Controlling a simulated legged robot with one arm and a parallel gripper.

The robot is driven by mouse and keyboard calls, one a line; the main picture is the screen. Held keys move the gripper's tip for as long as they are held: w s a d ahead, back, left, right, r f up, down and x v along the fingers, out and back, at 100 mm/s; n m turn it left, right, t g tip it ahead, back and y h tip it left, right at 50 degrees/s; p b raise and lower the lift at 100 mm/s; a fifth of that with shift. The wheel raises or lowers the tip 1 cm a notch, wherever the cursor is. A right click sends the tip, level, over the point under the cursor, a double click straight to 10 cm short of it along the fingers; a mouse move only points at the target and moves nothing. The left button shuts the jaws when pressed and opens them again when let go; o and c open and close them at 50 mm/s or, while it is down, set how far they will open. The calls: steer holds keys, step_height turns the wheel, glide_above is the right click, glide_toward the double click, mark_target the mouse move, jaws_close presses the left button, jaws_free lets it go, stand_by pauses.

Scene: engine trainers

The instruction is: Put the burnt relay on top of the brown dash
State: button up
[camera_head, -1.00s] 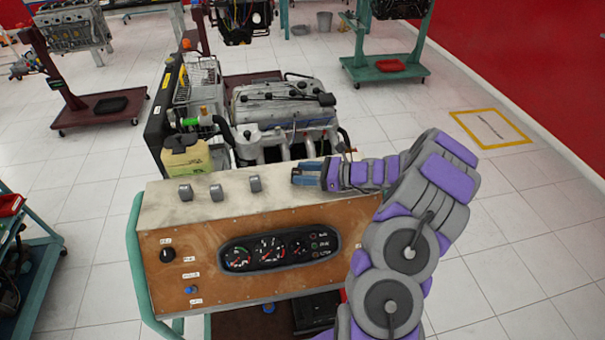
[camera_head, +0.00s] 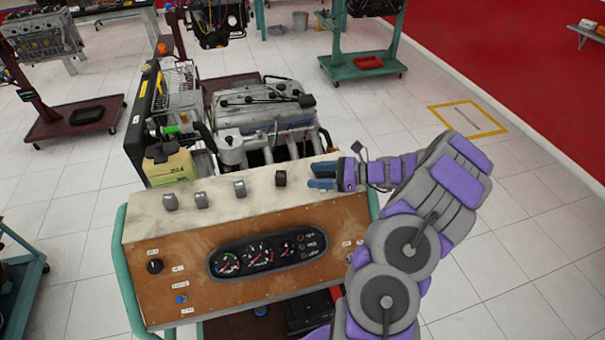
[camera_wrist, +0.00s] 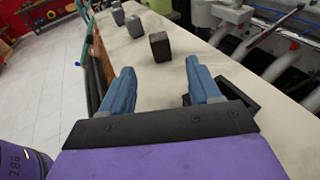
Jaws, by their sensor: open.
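The burnt relay, a dark brown-black block (camera_head: 281,179), stands upright on the pale top of the brown dash (camera_head: 140,225), near its right end. It also shows in the wrist view (camera_wrist: 159,47), beyond my fingertips. My gripper (camera_head: 313,176) is open and empty, low over the right end of the dash top, to the right of the dark relay and apart from it. In the wrist view the blue fingers (camera_wrist: 158,85) are spread with bare dash top between them. Three grey relays (camera_head: 240,188) stand in a row farther left.
An engine (camera_head: 265,115) stands right behind the dash, with a yellowish canister (camera_head: 168,165) at its left. A dark frame-like part (camera_wrist: 240,97) shows behind the right finger in the wrist view. Floor right of the dash is free.

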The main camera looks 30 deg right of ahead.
steer(key=shift+v, duration=1)
steer(key=a+r+n+g, duration=0.1)
steer(key=a, duration=0.1)
steer(key=a+r+n, duration=0.1)
steer(key=a, duration=0.1)
steer(key=a+r+n+g+y, duration=0.1)
steer(key=a, duration=0.1)
steer(key=shift+w+a+r+g, duration=0.15)
steer(key=shift+a+r+g, duration=0.15)
steer(key=s+a+r+n+g+h, duration=0.1)
steer(key=s+a+r+n+g, duration=0.25)
steer(key=a, duration=0.35)
steer(key=s+a+r+n+g+h, duration=0.1)
steer(key=s+a+r+n+g, duration=0.2)
steer(key=a, duration=0.4)
steer(key=s+a+r+n+g+h, duration=0.1)
steer(key=s+a+n+g, duration=0.1)
steer(key=s+a+n, duration=0.4)
steer(key=s+n+g+h, duration=0.1)
steer(key=s+n+h, duration=0.9)
steer(key=s, duration=0.9)
steer(key=shift+s+r+n, duration=0.35)
steer(key=shift+n, duration=0.1)
